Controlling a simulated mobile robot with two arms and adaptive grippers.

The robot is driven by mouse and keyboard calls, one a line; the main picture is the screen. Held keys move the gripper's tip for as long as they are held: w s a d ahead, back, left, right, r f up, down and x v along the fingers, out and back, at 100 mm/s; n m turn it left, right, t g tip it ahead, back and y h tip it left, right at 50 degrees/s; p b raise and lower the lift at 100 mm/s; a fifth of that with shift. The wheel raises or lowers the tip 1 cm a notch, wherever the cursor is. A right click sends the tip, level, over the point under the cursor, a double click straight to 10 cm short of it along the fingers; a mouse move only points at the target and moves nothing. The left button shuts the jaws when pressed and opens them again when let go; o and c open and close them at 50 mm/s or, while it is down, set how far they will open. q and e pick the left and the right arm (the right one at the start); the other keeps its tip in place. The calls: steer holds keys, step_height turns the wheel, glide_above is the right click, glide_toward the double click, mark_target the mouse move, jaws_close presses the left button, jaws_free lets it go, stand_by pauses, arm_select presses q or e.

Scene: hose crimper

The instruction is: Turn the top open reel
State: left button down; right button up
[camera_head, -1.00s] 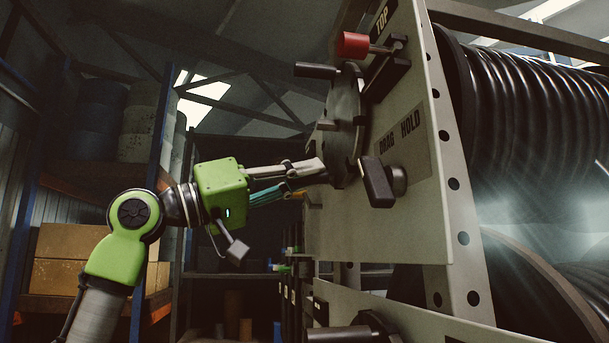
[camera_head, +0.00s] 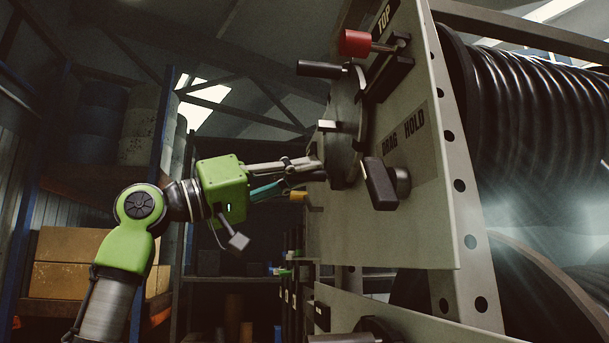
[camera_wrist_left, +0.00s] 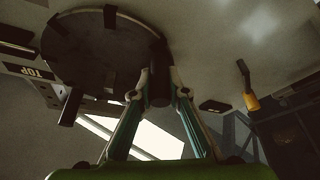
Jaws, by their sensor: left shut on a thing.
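The top reel's hand wheel is a dark round disc (camera_head: 345,125) on the upper grey panel, under the TOP label. A black handle (camera_head: 317,69) and a pale-ended peg (camera_head: 328,126) stick out from it. My left gripper (camera_head: 318,172) is at the wheel's lower edge. In the left wrist view, the gripper (camera_wrist_left: 160,88) is shut with its fingers on both sides of a dark peg (camera_wrist_left: 159,92) at the rim of the wheel (camera_wrist_left: 95,48). In the head view the fingertips largely hide this peg. My right gripper is not in view.
A red knob (camera_head: 354,43) sticks out above the wheel. A DRAG HOLD lever (camera_head: 380,184) is at its lower right. A yellow-ended handle (camera_head: 298,196) is just below my gripper. Black hose (camera_head: 535,110) is wound behind the panel. Shelving (camera_head: 160,150) stands at the left.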

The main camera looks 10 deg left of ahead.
arm_select(q)
steer(key=c, duration=2)
jaws_free()
steer(key=shift+f, duration=0.1)
steer(key=v, duration=1.2)
steer(key=shift+a, duration=0.1)
